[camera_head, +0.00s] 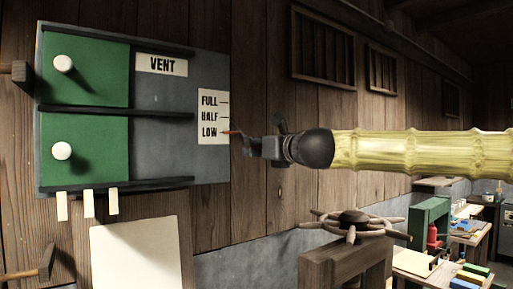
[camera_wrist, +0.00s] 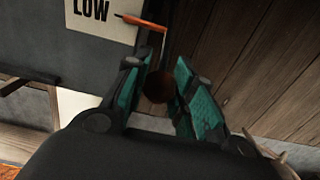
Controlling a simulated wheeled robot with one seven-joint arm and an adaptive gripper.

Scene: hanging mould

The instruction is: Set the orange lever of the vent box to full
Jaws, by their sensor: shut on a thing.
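The vent box (camera_head: 165,150) is a grey panel on the plank wall, with a VENT sign (camera_head: 162,64) and a scale plate (camera_head: 213,116) reading FULL, HALF and LOW. The orange lever (camera_head: 232,132) has its pointer at the LOW mark. In the wrist view the lever (camera_wrist: 140,22) shows its orange pointer beside LOW, with a thin arm running down toward the fingers. My gripper (camera_head: 254,146) is at the right edge of the box, level with LOW. In the wrist view, my gripper (camera_wrist: 160,80) has its teal-padded fingers around a dark brown round knob (camera_wrist: 158,87), apparently the lever's end.
Two green sliding panels (camera_head: 85,72) with white knobs cover the box's left side. Pale tabs (camera_head: 88,204) hang below it. A spoked wheel (camera_head: 350,224) on a wooden stand is below my arm. A cluttered workbench (camera_head: 465,235) stands at right.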

